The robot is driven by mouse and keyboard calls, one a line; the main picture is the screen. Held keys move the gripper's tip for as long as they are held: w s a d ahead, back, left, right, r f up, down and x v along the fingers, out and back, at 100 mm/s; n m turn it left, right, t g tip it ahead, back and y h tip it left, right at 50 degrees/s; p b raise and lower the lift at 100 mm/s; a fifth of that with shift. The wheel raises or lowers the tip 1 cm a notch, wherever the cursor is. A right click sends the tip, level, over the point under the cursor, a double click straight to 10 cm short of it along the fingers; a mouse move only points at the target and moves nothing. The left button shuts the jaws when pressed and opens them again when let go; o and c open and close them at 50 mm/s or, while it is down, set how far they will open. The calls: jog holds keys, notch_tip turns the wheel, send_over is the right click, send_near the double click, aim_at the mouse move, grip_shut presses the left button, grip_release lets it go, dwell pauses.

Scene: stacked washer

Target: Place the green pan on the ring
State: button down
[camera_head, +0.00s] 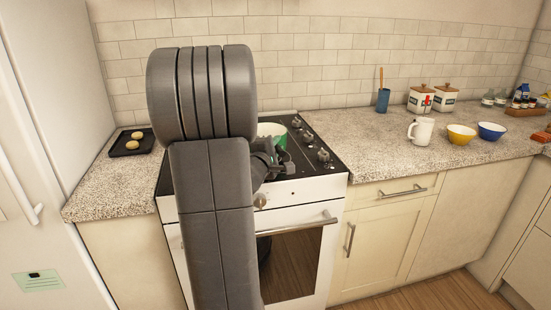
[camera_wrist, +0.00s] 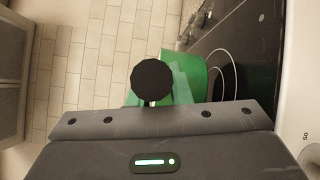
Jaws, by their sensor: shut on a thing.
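The green pan (camera_head: 277,138) shows in the head view over the black cooktop, partly hidden behind my arm. In the wrist view its green side (camera_wrist: 192,78) and the dark round end of its handle (camera_wrist: 152,80) show. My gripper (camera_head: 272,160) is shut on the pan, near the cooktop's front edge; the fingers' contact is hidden. Thin pale rings (camera_wrist: 222,72) are marked on the cooktop beside the pan in the wrist view. I cannot tell whether the pan touches the surface or hangs just above it.
The stove's knobs (camera_head: 323,155) line the cooktop's right side. A black tray (camera_head: 131,143) with two round buns lies on the left counter. On the right counter stand a white mug (camera_head: 421,131), a yellow bowl (camera_head: 461,134) and a blue bowl (camera_head: 491,131). A tiled wall is behind.

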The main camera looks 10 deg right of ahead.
notch_tip(320, 180, down, 3)
jog(key=shift+b, duration=0.4)
jog(key=shift+r, duration=0.1)
jog(key=c, duration=1.7)
grip_release()
jog(key=shift+f, duration=0.2)
jog(key=o, duration=0.4)
